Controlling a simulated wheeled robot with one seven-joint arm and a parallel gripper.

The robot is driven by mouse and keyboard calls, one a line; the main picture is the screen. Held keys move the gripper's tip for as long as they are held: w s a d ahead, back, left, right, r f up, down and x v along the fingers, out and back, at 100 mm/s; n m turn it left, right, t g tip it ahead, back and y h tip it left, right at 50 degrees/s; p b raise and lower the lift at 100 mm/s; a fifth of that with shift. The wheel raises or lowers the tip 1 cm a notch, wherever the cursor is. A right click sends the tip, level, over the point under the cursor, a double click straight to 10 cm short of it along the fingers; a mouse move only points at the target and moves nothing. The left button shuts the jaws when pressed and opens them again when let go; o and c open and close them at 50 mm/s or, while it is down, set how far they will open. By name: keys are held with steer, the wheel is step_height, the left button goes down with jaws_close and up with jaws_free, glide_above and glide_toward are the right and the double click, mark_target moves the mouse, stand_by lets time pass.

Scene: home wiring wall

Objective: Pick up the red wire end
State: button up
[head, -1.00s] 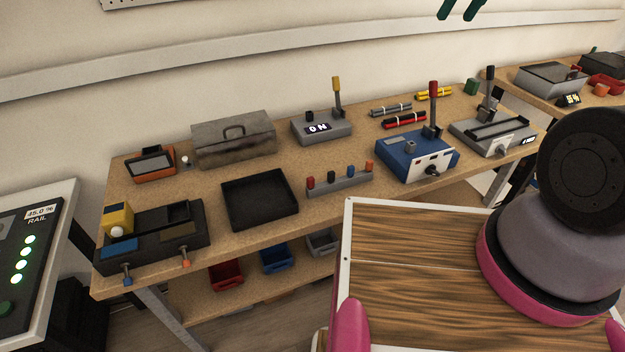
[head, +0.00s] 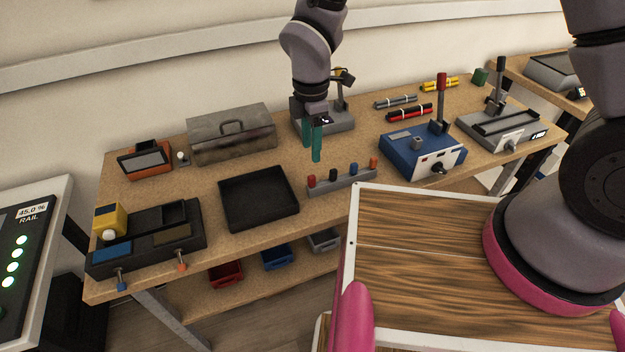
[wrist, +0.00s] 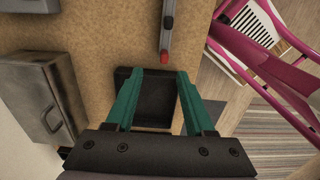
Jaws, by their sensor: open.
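The red wire end (head: 311,181) stands upright at the left end of a small grey rack (head: 345,181) near the bench's front edge. Black, blue and orange ends stand in the same rack. In the wrist view the red end (wrist: 164,57) shows just beyond the fingertips, at the near end of the rack. My gripper (head: 312,151), with teal fingers, is open and empty. In the head view it hangs above the bench, over and behind the rack's left end. In the wrist view its fingers (wrist: 157,85) are spread apart and touch nothing.
A black tray (head: 259,221) lies left of the rack, and a grey toolbox (head: 230,134) stands behind it. A blue lever box (head: 422,152) is to the right. A grey lever box (head: 339,122) is partly hidden behind my gripper.

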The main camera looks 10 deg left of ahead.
mark_target(312, 176)
step_height(312, 176, down, 4)
steer(key=shift+f, duration=0.25)
steer(key=f, duration=0.2)
steer(key=s+f, duration=0.1)
steer(key=f, duration=0.1)
steer(key=shift+d+f, duration=0.1)
steer(key=shift+w+f, duration=0.1)
steer(key=shift+f, duration=0.4)
jaws_close()
